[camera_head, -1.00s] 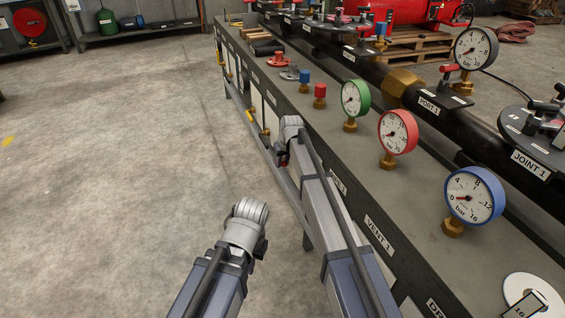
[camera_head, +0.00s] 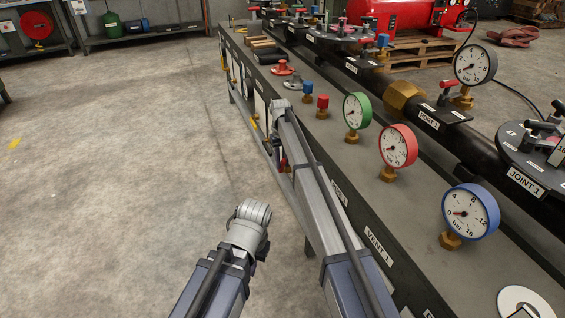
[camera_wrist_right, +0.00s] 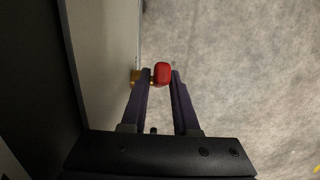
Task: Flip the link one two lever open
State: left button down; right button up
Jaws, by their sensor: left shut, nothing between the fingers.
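A red knob (camera_wrist_right: 162,73) on a brass stem (camera_wrist_right: 137,76) sticks out from the bench's side face in the right wrist view. My right gripper (camera_wrist_right: 161,75) is open, with one finger on each side of the knob; I cannot tell whether they touch it. In the head view, my right arm reaches along the bench's side, and a small red part (camera_head: 284,162) shows below its wrist. My left gripper (camera_head: 260,248) hangs over the floor left of the bench, shut and empty, its fingers mostly hidden. No label naming the link lever is readable.
The long bench (camera_head: 345,215) runs along the right. Its top carries a green gauge (camera_head: 357,110), a red gauge (camera_head: 397,146), a blue gauge (camera_head: 470,212) and a black pipe (camera_head: 440,125). The concrete floor (camera_head: 120,190) on the left is free.

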jog(key=shift+o, duration=1.4)
jog(key=shift+r, duration=0.15)
jog(key=r+p, duration=0.7)
jog(key=shift+w+a+r+p, duration=0.15)
jog(key=shift+w+r+p, duration=0.15)
jog(key=shift+w+p, duration=0.1)
jog(key=shift+c, duration=0.2)
